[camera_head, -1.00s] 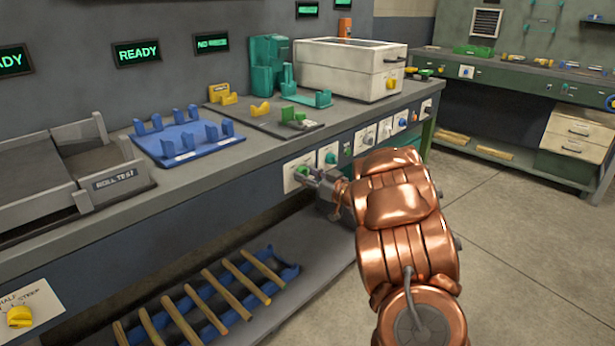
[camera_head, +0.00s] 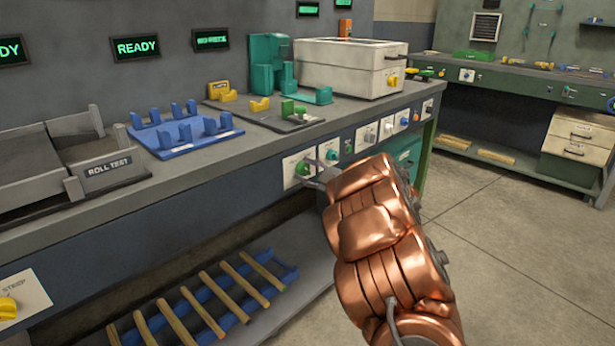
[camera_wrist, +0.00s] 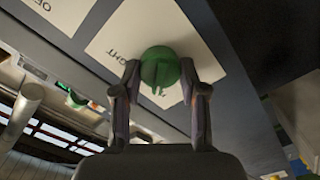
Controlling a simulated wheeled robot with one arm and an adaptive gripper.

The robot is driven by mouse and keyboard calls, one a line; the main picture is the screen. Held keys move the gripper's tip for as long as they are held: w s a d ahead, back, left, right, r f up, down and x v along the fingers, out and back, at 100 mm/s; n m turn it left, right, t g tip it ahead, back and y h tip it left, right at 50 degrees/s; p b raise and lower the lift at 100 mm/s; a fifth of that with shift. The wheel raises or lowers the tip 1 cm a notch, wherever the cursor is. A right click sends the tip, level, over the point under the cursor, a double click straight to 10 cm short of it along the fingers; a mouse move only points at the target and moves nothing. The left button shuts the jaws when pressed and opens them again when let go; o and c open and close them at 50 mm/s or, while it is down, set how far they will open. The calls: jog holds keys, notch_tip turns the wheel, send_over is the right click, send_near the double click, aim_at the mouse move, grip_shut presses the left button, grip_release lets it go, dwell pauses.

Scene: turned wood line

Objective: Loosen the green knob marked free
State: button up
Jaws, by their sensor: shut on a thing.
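A round green knob (camera_wrist: 160,70) sits on a white label plate (camera_wrist: 138,30) in the wrist view. The plate's lettering is partly covered, and I cannot read "free" on it. In the head view the green knob (camera_head: 303,169) is on the bench's front panel. My gripper (camera_wrist: 160,84) has one finger on each side of the knob and is shut on it. In the head view my gripper (camera_head: 316,178) is at the knob, with its fingertips partly hidden by my copper arm.
A teal knob (camera_head: 331,155) on its own plate is just right of the green knob, with more knobs farther along. Blue cradles (camera_head: 185,133) stand on the bench above. A lower shelf (camera_head: 300,295) holds several wooden rods on a blue rack.

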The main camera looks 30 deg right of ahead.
jog(key=shift+f+n+b, duration=0.1)
jog(key=shift+n+b, duration=0.25)
jog(key=shift+n, duration=0.25)
jog(key=o, duration=1.1)
jog(key=shift+o, duration=0.2)
jog(key=v, duration=1.2)
